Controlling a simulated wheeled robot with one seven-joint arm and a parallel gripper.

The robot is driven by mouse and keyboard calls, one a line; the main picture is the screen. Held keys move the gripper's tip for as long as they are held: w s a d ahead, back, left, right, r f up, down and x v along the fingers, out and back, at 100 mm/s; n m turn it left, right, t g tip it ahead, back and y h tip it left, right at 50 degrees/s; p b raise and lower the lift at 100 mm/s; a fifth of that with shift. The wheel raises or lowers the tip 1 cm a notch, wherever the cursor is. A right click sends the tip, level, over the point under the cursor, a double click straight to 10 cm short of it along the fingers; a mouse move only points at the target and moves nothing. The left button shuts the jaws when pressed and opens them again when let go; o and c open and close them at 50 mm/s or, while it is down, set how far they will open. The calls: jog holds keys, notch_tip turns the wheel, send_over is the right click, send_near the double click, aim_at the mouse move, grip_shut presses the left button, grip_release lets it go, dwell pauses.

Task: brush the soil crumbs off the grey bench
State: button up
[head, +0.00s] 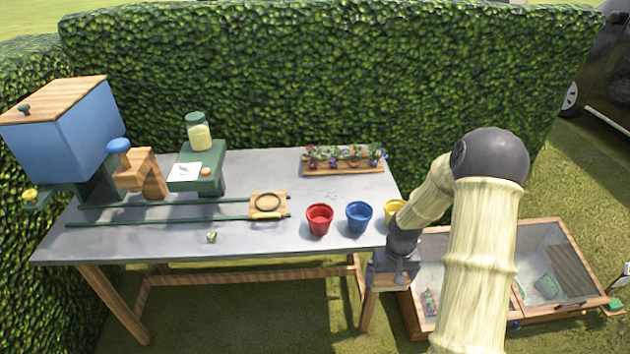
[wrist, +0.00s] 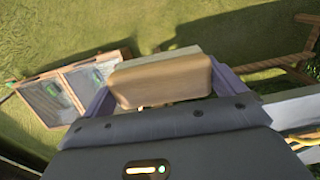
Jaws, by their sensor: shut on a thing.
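The grey bench (head: 160,233) stands in front of the hedge. A few faint dark specks, perhaps soil crumbs, lie on its top between the pots and the flower planter; they are too small to make out clearly. My gripper (head: 392,270) is beyond the bench's front right corner, low beside its edge and apart from the crumbs. In the wrist view it is shut on a wooden brush (wrist: 163,88) with a pale strip along its far side. The brush is mostly hidden by my gripper in the head view.
Red (head: 319,220), blue (head: 359,218) and yellow (head: 393,209) pots line the bench's right front. A flower planter (head: 343,168) stands behind. A blue hopper machine (head: 68,143), green rails and a jar (head: 198,133) occupy the left. A glazed cold frame (head: 560,312) is on the grass at right.

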jog(key=a+f, duration=0.7)
jog(key=shift+s+a+f, duration=0.15)
jog(key=shift+s+f, duration=0.1)
jog(key=shift+f, duration=0.15)
